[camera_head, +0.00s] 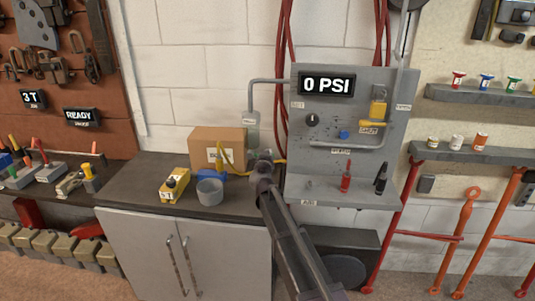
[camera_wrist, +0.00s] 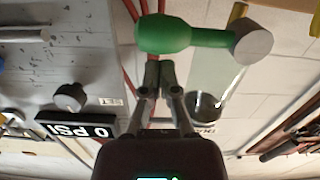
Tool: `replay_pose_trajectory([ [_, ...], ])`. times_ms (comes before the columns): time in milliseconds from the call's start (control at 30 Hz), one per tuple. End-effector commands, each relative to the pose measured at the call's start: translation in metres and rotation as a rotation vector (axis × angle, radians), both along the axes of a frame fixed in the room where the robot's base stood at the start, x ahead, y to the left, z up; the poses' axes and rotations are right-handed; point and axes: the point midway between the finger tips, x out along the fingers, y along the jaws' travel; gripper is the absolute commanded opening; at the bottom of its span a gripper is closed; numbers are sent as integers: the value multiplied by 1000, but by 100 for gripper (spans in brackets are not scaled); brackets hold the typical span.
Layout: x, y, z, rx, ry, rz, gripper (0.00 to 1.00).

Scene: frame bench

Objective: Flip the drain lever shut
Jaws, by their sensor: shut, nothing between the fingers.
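In the wrist view, which sees the scene upside down, a lever with a thick green grip (camera_wrist: 165,34) extends sideways from a grey round valve body (camera_wrist: 253,48). The valve sits at the end of a clear bowl (camera_wrist: 217,82). My gripper (camera_wrist: 159,68) is shut and empty, its fingertips close to the green grip; I cannot tell if they touch it. In the head view my gripper (camera_head: 266,158) is beside the lower end of the clear bowl (camera_head: 252,131), left of the grey panel.
The grey panel (camera_head: 300,128) stands close on the right, with a "0 PSI" display (camera_head: 326,84). A cardboard box (camera_head: 203,146), a grey cup (camera_head: 210,192) and a yellow box (camera_head: 174,187) stand on the dark bench top (camera_head: 140,185). Red hoses (camera_head: 283,40) hang behind.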

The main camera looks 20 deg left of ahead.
Motion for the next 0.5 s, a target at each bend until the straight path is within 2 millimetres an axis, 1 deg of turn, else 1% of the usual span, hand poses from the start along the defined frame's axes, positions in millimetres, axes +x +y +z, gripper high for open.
replay_pose_trajectory([
  [267, 0, -2, 8, 0, 0, -2, 0],
  [500, -3, -2, 25, 0, 0, -1, 0],
])
